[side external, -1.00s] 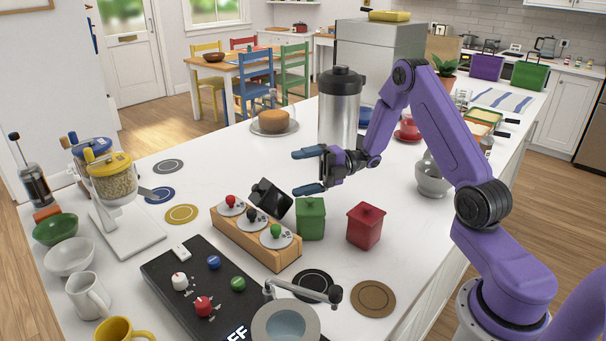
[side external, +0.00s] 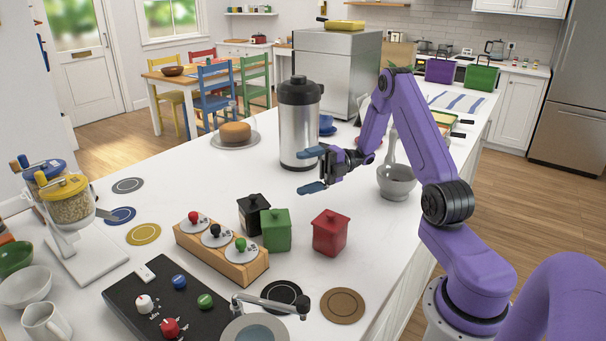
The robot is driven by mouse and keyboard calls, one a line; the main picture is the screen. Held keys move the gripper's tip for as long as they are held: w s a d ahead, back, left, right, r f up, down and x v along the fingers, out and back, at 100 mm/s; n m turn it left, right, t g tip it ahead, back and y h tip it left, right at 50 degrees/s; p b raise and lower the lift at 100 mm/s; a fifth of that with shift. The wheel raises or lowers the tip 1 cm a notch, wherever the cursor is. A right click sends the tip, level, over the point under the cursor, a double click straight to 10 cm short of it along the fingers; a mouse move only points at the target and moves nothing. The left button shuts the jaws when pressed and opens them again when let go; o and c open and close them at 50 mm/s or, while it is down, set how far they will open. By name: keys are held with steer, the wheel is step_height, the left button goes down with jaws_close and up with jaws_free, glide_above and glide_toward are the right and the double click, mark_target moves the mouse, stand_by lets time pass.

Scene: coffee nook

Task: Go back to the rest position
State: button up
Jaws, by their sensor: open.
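My gripper (side external: 315,170) is open and empty. Its two blue fingers point left, spread apart one above the other, above the counter and in front of the lower right of the steel thermal jug (side external: 299,125). Below it to the left stand a black canister (side external: 247,210) and a green canister (side external: 277,230), with a red canister (side external: 330,232) below it. All three canisters stand upright; the green one partly hides the black one. My arm reaches in from the right.
A wooden rack (side external: 232,266) with coloured knobs stands left of the canisters. A grey mortar with pestle (side external: 396,182) stands on the counter near my arm. A cake under a dome (side external: 236,133) is behind. The white counter (side external: 200,185) is clear left of the jug.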

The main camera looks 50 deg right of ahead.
steer(key=s+a+r+n+g+h, duration=0.2)
steer(key=s+a+n+g+h, duration=0.5)
steer(key=s+a+n+g, duration=1)
steer(key=s+a+m+t+h, duration=0.1)
steer(key=s+m+t+h, duration=0.3)
steer(key=m, duration=1.4)
steer(key=s+a+m+t+h, duration=0.1)
steer(key=s+m+t+h, duration=0.4)
steer(key=m, duration=1.3)
steer(key=s+t, duration=0.1)
steer(key=s, duration=0.2)
steer(key=shift+r, duration=0.3)
